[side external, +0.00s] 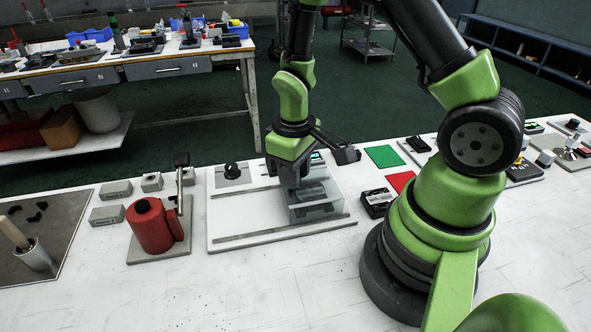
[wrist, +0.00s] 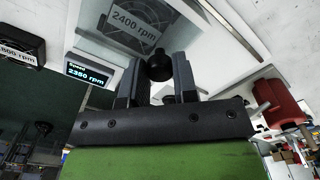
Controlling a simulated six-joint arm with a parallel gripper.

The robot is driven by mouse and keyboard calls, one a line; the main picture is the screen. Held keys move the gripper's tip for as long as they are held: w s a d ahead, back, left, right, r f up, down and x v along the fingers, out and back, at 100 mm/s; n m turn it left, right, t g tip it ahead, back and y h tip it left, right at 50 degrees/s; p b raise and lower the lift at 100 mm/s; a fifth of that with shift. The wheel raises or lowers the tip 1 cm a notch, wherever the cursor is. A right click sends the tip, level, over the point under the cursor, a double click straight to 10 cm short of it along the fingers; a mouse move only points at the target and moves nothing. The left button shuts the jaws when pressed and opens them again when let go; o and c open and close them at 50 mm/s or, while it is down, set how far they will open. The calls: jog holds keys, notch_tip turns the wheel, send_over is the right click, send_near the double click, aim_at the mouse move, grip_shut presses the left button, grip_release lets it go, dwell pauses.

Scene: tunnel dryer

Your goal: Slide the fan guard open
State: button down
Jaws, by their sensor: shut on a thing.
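The clear box-like fan guard (side external: 325,208) stands on a white base plate (side external: 225,238) with rails, below my gripper in the side view. My gripper (side external: 295,181) points down at the guard's left part. In the wrist view my gripper (wrist: 158,78) is shut on a round black knob (wrist: 159,62), with one finger on each side of it. The translucent guard panel (wrist: 110,40) shows behind the knob, with a "2400 rpm" label (wrist: 140,20) seen there. In the side view my gripper hides the knob.
A speed display (wrist: 88,74) reads about 2350 rpm; its last digits are blurred. A plate with a black knob (side external: 232,170) is at the back left of the base. A red canister (side external: 149,225) stands left. A black box (side external: 377,203) and red card (side external: 400,181) lie right.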

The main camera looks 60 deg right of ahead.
jog(key=w+a, duration=0.9)
jog(key=c, duration=0.9)
grip_release()
notch_tip(320, 180, up, 10)
